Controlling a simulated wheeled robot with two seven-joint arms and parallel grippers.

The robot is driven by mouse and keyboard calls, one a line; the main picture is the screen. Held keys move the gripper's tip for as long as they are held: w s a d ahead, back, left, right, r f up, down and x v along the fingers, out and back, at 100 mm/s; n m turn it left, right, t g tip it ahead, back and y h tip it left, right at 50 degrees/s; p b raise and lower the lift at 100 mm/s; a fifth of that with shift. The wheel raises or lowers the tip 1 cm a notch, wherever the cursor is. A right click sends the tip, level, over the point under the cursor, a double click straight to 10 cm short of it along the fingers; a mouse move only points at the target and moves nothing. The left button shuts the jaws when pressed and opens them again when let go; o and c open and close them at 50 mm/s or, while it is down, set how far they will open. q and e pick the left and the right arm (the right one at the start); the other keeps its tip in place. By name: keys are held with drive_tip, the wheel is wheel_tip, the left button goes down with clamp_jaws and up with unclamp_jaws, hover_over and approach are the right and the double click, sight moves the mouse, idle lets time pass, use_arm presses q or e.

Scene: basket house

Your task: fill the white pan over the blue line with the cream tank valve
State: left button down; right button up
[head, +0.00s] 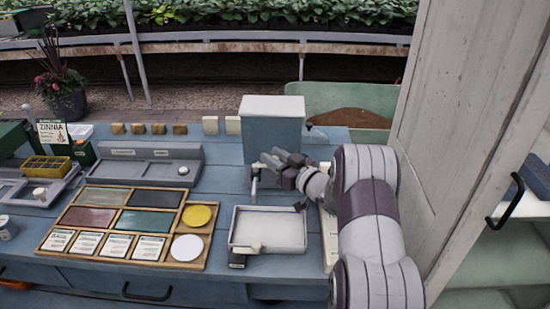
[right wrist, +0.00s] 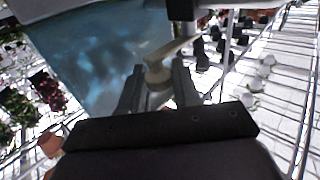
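The tank (head: 271,135) is a blue-grey box with a pale top, standing at the back of the bench. Its blue side (right wrist: 95,55) fills the upper left of the right wrist view. The cream tank valve (right wrist: 158,72) has a slanted lever and sits between the fingers of my right gripper (right wrist: 158,88), which look closed on both sides of it. In the head view my right gripper (head: 272,166) is at the tank's lower front. The white pan (head: 268,229) lies in front of the tank; its inside looks pale. I cannot make out the blue line. My left gripper is out of view.
A wooden tray (head: 128,222) with coloured tiles, cards and two discs lies left of the pan. A grey case (head: 150,165) is behind it. A small dark-fronted block (head: 238,259) stands by the pan's front left corner. A tall cabinet door (head: 462,125) rises at right.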

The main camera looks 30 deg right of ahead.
drive_tip(key=m+h, duration=0.1)
drive_tip(key=h+b, duration=0.1)
drive_tip(key=s+a+m+h, duration=0.1)
drive_tip(key=h, duration=0.1)
drive_tip(key=shift+f+m+b, duration=0.15)
drive_tip(key=shift+m+b, duration=0.15)
drive_tip(key=shift+b, duration=0.05)
clamp_jaws()
drive_tip(key=m+h+b, duration=0.1)
drive_tip(key=h, duration=0.1)
drive_tip(key=a+m+g+h+b, duration=0.1)
drive_tip(key=m+h, duration=0.1)
drive_tip(key=h, duration=0.1)
drive_tip(key=s+m+h+b, duration=0.1)
drive_tip(key=m+h, duration=0.1)
drive_tip(key=shift+a+r+h, duration=0.3)
drive_tip(key=shift+a+h, duration=0.05)
drive_tip(key=shift+h, duration=0.05)
drive_tip(key=shift+r, duration=0.1)
drive_tip(key=o, duration=0.8)
unclamp_jaws()
drive_tip(key=shift+c, duration=0.2)
drive_tip(key=shift+o, duration=0.6)
drive_tip(key=shift+s+g, duration=0.1)
drive_tip(key=shift+g, duration=0.2)
